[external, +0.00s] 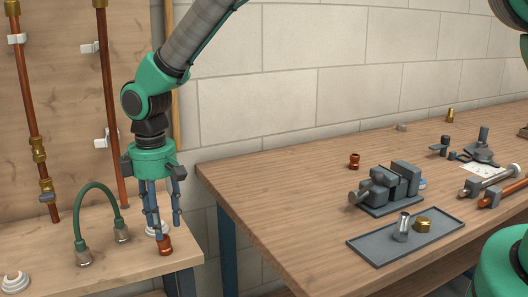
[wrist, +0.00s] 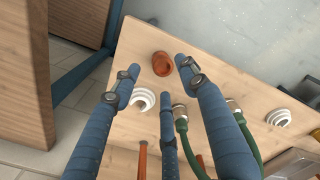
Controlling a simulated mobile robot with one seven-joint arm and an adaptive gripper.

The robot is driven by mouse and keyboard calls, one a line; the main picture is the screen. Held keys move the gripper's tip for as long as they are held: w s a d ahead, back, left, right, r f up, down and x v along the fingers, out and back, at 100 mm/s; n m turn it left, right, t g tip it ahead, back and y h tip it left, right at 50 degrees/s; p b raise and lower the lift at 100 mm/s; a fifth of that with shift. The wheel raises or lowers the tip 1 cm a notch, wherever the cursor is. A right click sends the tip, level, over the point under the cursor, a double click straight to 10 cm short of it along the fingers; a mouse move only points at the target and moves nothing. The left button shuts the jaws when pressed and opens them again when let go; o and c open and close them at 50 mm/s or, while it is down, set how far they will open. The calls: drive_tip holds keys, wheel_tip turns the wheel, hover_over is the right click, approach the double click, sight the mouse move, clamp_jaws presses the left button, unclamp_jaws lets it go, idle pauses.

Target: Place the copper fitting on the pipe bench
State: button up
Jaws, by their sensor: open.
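A small reddish copper fitting (external: 165,245) stands near the front edge of the small wooden ledge (external: 140,262) at left. It also shows in the wrist view (wrist: 162,63), just beyond the fingertips. My gripper (external: 163,222) points down over it, its blue fingers spread and empty; in the wrist view my gripper (wrist: 160,82) has the fitting between and past two fingertips. I cannot tell whether any finger touches it. A larger wooden bench (external: 290,200) stands to the right, with a similar copper fitting (external: 354,160) on it. The frames do not show which is called the pipe bench.
A white ringed fitting (wrist: 143,100) stands close to the fingers. A green hose (external: 98,190) arches to the left, and upright copper pipes (external: 108,90) line the board behind. The large bench carries a vise (external: 388,185) and a grey tray (external: 370,250); its near left part is clear.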

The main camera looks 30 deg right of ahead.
sight(165, 235)
wheel_tip(165, 235, up, 6)
drive_tip(key=shift+r+p, duration=0.25)
drive_tip(key=shift+p, duration=0.15)
idle(0.6)
drive_tip(key=s+d+r+m+t+y, duration=0.1)
drive_tip(key=s+d+r+m, duration=0.2)
drive_tip(key=d+r, duration=1.1)
drive_tip(key=s+d+r+m+t, duration=0.1)
drive_tip(key=s+d+r+m, duration=0.15)
drive_tip(key=d+r, duration=1.1)
drive_tip(key=s+d+r+m+t, duration=0.1)
drive_tip(key=s+d+r+m, duration=0.1)
drive_tip(key=s+d+r, duration=0.35)
drive_tip(key=s+d+r+m+t, duration=0.1)
drive_tip(key=s+d+r+m, duration=0.15)
drive_tip(key=s+d, duration=0.5)
drive_tip(key=s+d+m, duration=0.1)
drive_tip(key=s+d, duration=0.3)
drive_tip(key=s, duration=0.2)
drive_tip(key=s+d+m+t+h, duration=0.1)
drive_tip(key=s+d+m, duration=0.1)
drive_tip(key=s+d, duration=0.2)
drive_tip(key=s, duration=0.3)
drive_tip(key=shift+d+f+t, duration=0.15)
drive_tip(key=shift+d+t, duration=0.15)
